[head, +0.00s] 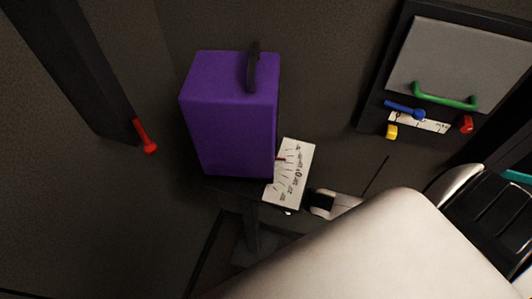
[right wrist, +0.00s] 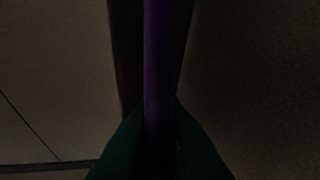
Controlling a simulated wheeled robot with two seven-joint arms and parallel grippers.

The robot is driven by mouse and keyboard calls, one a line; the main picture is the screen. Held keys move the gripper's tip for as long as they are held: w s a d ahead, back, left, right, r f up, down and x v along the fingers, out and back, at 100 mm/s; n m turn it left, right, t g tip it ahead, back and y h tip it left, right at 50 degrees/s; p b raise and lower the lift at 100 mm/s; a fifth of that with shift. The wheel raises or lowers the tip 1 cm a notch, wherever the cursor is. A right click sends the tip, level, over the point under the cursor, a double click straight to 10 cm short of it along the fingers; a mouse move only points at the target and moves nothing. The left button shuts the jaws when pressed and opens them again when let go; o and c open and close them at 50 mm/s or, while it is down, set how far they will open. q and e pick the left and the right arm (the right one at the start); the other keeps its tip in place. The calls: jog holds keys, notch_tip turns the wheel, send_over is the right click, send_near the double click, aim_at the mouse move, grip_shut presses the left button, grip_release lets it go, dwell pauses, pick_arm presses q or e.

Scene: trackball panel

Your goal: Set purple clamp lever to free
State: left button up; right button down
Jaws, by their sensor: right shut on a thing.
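In the right wrist view a long, narrow purple bar (right wrist: 158,50), which looks like the purple clamp lever, runs upright through the middle of the picture. The dark green fingers of my right gripper (right wrist: 161,115) are shut on it, one on each side. The picture is dark, and the bar's ends and pivot cannot be made out. In the head view I cannot pick out the lever or the right gripper's fingertips; a large pale arm link of mine covers the lower middle. My left gripper is in neither view.
In the head view a purple box (head: 232,122) with a black handle (head: 253,68) stands beside a white scale card (head: 296,182). A red lever (head: 146,138) is at left. A wall panel (head: 455,60) at upper right carries a green handle (head: 445,101) and a blue lever (head: 404,110).

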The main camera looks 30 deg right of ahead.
jog(key=c, duration=1.5)
grip_release()
jog(key=v, duration=1.2)
jog(key=shift+b, duration=0.3)
jog(key=shift+f, duration=0.15)
